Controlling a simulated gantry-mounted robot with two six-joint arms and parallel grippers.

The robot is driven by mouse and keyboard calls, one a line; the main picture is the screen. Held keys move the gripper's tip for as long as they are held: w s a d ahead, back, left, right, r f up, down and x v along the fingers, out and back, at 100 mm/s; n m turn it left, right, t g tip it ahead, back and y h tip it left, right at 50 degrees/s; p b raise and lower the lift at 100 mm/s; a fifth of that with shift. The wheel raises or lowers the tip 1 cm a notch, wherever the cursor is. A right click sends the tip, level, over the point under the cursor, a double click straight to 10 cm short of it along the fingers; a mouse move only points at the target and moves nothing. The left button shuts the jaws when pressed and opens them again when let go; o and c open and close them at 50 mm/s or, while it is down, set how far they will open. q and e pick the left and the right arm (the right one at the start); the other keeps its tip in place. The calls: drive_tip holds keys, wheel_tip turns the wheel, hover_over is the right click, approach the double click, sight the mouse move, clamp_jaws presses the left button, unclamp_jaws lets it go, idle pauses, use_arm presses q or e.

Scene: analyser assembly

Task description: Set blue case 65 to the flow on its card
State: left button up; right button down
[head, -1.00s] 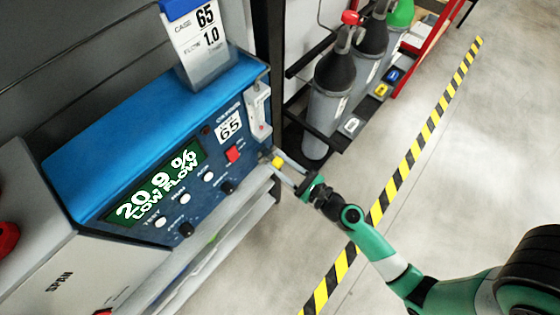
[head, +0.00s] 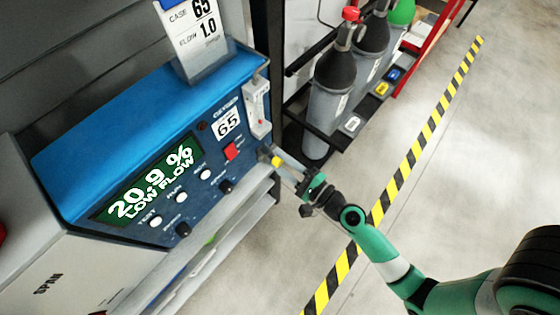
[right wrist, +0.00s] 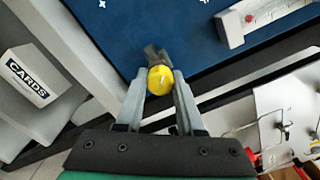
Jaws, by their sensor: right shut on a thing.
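The blue case 65 (head: 150,120) stands at the left of the head view. Its green display (head: 150,182) reads 20.9 % and LOW FLOW. Its card (head: 200,45) stands on top and reads CASE 65, FLOW 1.0. A clear flow tube (head: 257,108) is at the right of its front panel; it also shows in the right wrist view (right wrist: 262,18). My right gripper (head: 283,167) is at the panel's lower right corner. In the right wrist view its fingers are shut on a yellow knob (right wrist: 160,79) below the flow tube. My left gripper is not in view.
Several grey gas cylinders (head: 332,95) stand in a rack right of the case. A grey unit marked SPAN (head: 60,265) is at the lower left. A white CARDS box (right wrist: 30,82) shows in the right wrist view. The floor beyond the striped tape (head: 405,170) is clear.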

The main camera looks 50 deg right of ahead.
drive_tip(key=n+b, duration=0.1)
drive_tip(key=n, duration=0.3)
drive_tip(key=shift+n, duration=0.3)
drive_tip(key=n+b, duration=0.1)
drive_tip(key=n, duration=0.3)
drive_tip(key=shift+n, duration=0.3)
drive_tip(key=n+b, duration=0.2)
drive_tip(key=n, duration=0.2)
drive_tip(key=shift+r+n+b, duration=0.1)
drive_tip(key=shift+n+b, duration=0.6)
drive_tip(key=shift+n, duration=1.6)
drive_tip(key=c, duration=0.5)
unclamp_jaws()
